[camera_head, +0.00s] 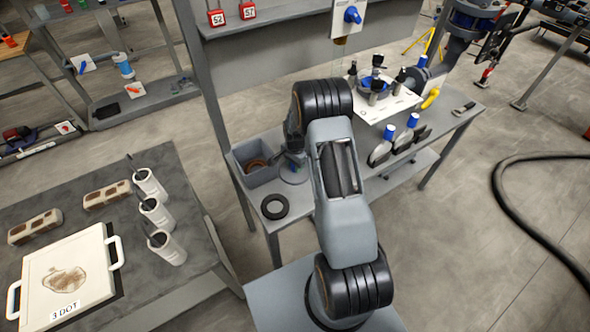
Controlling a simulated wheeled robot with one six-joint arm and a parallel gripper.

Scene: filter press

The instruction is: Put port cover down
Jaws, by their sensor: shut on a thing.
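My gripper (294,146) is at the left end of the workbench, next to the grey bin, and points down. Its fingers are small and partly hidden by my own arm. It is shut on what appears to be the port cover (294,172), a grey round disc with a bit of blue. The disc is at or just above the bench top; I cannot tell whether it touches. A black ring (274,206) lies flat on the bench (309,206) in front of it.
The grey bin (258,173) with a brown ring inside is close on the left. A white plate with blue-and-black fittings (404,102) and blue-topped pieces (381,147) occupy the bench's right. A side table (89,177) holds bricks, cups and a white plate. A dark hose crosses the floor.

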